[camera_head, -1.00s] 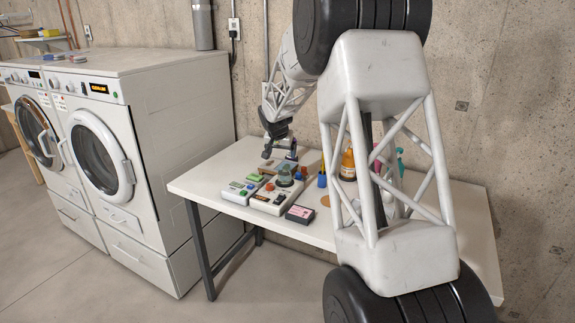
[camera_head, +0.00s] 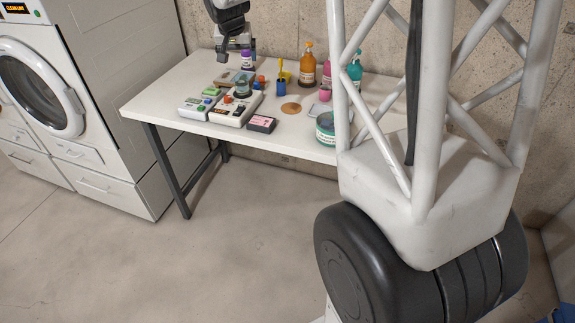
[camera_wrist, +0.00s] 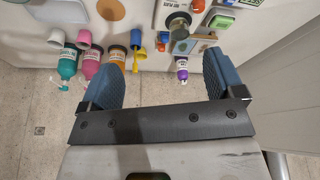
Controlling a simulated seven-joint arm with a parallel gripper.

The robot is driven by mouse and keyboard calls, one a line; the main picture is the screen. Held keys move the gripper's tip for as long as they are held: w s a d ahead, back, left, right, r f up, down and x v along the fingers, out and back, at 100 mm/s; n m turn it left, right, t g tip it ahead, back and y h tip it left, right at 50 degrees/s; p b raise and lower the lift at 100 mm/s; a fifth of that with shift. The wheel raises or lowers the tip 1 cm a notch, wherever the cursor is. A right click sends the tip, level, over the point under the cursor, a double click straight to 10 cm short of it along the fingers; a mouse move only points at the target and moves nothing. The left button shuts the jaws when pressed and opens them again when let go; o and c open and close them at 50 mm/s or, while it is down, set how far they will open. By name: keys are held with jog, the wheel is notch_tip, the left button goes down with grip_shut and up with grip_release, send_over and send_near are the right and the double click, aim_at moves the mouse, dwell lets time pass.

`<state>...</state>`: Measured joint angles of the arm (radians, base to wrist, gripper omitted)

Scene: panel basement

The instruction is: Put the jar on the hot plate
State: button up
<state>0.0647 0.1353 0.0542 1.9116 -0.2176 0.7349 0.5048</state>
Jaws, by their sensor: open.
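A small glass jar with a dark greenish top (camera_head: 242,86) stands at the back of a white device with a red knob (camera_head: 229,113). This looks like a hot plate; wrist-view lettering reads "HOT PLATE". I cannot tell whether the jar sits on its heating surface or just behind it. The jar also shows in the wrist view (camera_wrist: 179,24). My gripper (camera_head: 226,55) is above the table's back edge, behind and left of the jar.
A second white device with green parts (camera_head: 200,104) stands left. A pink-faced black box (camera_head: 261,124) lies in front. A purple-capped bottle (camera_head: 247,61), blue cup (camera_head: 281,88) and orange bottle (camera_head: 308,70) stand behind or right. A green-labelled tub (camera_head: 325,129) is near the front edge.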

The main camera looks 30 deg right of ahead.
jog(key=s+a+r+n, duration=0.1)
jog(key=s+r, duration=0.1)
jog(key=s, duration=0.5)
jog(key=s+a+r, duration=0.2)
jog(key=s, duration=0.5)
jog(key=s+a+f+n+y, duration=0.1)
jog(key=s+a+f+n, duration=0.1)
jog(key=s, duration=1.5)
jog(key=s+a+f+n, duration=0.1)
jog(key=s+a+f, duration=0.1)
jog(key=s, duration=1.4)
jog(key=shift+s+n+g+y, duration=0.35)
jog(key=shift+n+g+y, duration=0.05)
jog(key=shift+a+f, duration=0.1)
